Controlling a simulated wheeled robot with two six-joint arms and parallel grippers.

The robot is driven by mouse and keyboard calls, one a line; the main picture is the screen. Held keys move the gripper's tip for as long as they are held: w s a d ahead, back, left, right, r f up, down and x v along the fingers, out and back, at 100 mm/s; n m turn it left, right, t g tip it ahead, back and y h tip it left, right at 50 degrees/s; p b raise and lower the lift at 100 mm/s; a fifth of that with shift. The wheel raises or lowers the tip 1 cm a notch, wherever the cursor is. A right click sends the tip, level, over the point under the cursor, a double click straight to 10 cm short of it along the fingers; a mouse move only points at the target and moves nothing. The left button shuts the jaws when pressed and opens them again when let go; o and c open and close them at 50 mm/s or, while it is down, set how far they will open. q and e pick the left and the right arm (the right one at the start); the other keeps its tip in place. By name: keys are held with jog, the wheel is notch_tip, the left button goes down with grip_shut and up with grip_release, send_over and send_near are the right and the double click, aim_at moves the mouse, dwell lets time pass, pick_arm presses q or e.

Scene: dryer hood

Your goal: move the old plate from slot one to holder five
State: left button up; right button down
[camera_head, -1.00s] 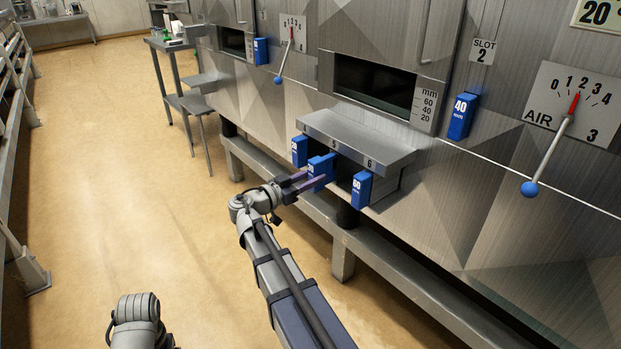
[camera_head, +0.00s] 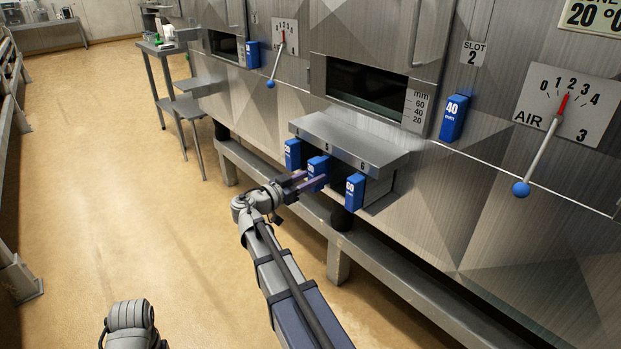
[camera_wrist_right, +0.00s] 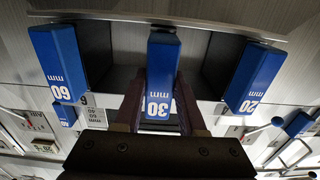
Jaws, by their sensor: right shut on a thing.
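The blue plate marked 30 mm (camera_head: 318,170) is at the middle place, marked 5, of the grey holder rack (camera_head: 352,142). My right gripper (camera_head: 305,182) is shut on it. In the right wrist view the 30 mm plate (camera_wrist_right: 160,75) stands between my two dark fingers (camera_wrist_right: 160,105). How deep it sits in the holder cannot be told. A 20 mm plate (camera_head: 292,154) and a 60 mm plate (camera_head: 355,192) stand on either side of it. Another blue plate (camera_head: 252,55) is on the machine front farther left. My left gripper is out of view.
A 40 mm plate (camera_head: 454,117) is under the slot 2 sign (camera_head: 473,53). A lever with a blue knob (camera_head: 521,189) sticks out at right, another (camera_head: 271,84) at left. A steel rail (camera_head: 390,262) runs below the rack. The floor at left is clear.

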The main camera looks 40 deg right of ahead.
jog(key=shift+d, duration=0.9)
jog(key=shift+c, duration=2)
grip_release()
jog(key=shift+s+a, duration=0.15)
jog(key=shift+a, duration=1.8)
jog(key=shift+s+a, duration=0.1)
jog(key=shift+a, duration=1.85)
